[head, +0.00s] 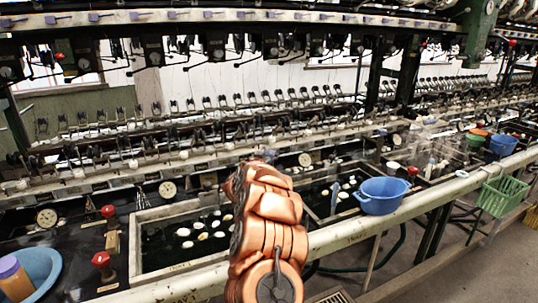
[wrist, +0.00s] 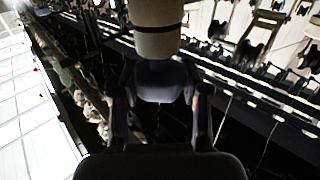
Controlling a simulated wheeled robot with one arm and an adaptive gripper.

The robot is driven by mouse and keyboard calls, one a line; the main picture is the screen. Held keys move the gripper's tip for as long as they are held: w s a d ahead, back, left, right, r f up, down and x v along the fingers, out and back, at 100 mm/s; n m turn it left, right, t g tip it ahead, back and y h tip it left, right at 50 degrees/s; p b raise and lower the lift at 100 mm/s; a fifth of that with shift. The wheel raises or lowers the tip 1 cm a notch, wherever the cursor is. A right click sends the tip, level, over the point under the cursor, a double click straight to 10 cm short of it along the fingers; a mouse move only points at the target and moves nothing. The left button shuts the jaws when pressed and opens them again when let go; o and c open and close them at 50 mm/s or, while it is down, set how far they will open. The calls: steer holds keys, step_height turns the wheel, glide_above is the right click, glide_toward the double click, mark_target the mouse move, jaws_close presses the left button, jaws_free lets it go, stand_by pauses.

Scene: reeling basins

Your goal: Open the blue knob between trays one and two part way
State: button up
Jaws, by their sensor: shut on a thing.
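In the wrist view my gripper (wrist: 160,92) has a finger on each side of a dark bluish knob (wrist: 160,78) and is shut on it. A pale cylindrical piece (wrist: 158,32) with a dark band lies just beyond the knob. The picture is dark, so how far the knob is turned cannot be told. In the head view my copper-coloured arm hides the gripper and the knob. A dark water tray (head: 140,248) with pale cocoons shows left of my arm, and another tray (head: 315,212) shows to its right.
A pale rail (head: 345,236) runs along the front of the basins. Red knobs (head: 108,211) stand at the left. A blue basin (head: 382,195) sits by the right tray, and a green basket (head: 502,195) hangs farther right. Reeling machinery fills the back.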

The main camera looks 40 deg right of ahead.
steer(key=shift+c, duration=0.9)
steer(key=n+t+y+b, duration=0.2)
steer(key=n+t+b, duration=0.1)
steer(key=b, duration=0.5)
steer(key=shift+f+t, duration=0.15)
steer(key=shift+t, duration=0.25)
steer(key=t+y+b, duration=0.1)
steer(key=b, duration=0.2)
steer(key=shift+n+b, duration=0.3)
steer(key=n+t+y+b, duration=0.1)
steer(key=b, duration=0.5)
steer(key=shift+y, duration=0.3)
steer(key=n+t+y+b, duration=0.1)
steer(key=b, duration=0.3)
steer(key=shift+b, duration=0.3)
steer(key=n+y+b, duration=0.1)
steer(key=b, duration=0.3)
steer(key=shift+t, duration=0.4)
steer(key=shift+n+t+y+b, duration=0.45)
steer(key=shift+y+b, duration=0.45)
steer(key=shift+b, duration=1.3)
steer(key=shift+n+b, duration=0.25)
steer(key=shift+b, duration=0.2)
